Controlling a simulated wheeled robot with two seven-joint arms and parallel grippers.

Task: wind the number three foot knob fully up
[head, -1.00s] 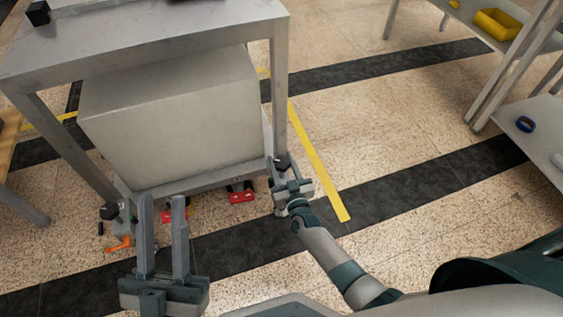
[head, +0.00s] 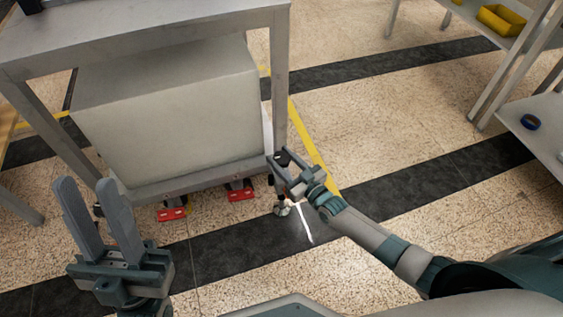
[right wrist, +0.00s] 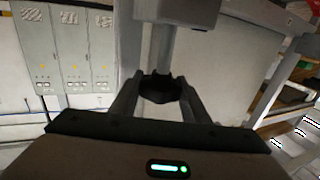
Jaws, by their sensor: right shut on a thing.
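The black foot knob (right wrist: 160,87) sits between the fingers of my right gripper (right wrist: 155,100) in the right wrist view, under a grey leg of the bench. My right gripper (head: 281,168) is shut on it at the near right leg in the head view. The foot pad (head: 283,209) shows on the dark floor band below the gripper. No number on the knob can be read. My left gripper (head: 88,220) is open and empty, in front of the bench's near left leg, and partly hides that corner.
The grey bench (head: 165,45) holds a large pale box (head: 170,115) low in its frame. A thin white streak (head: 305,224) is beside the foot. Shelving (head: 540,112) stands right; floor between is clear.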

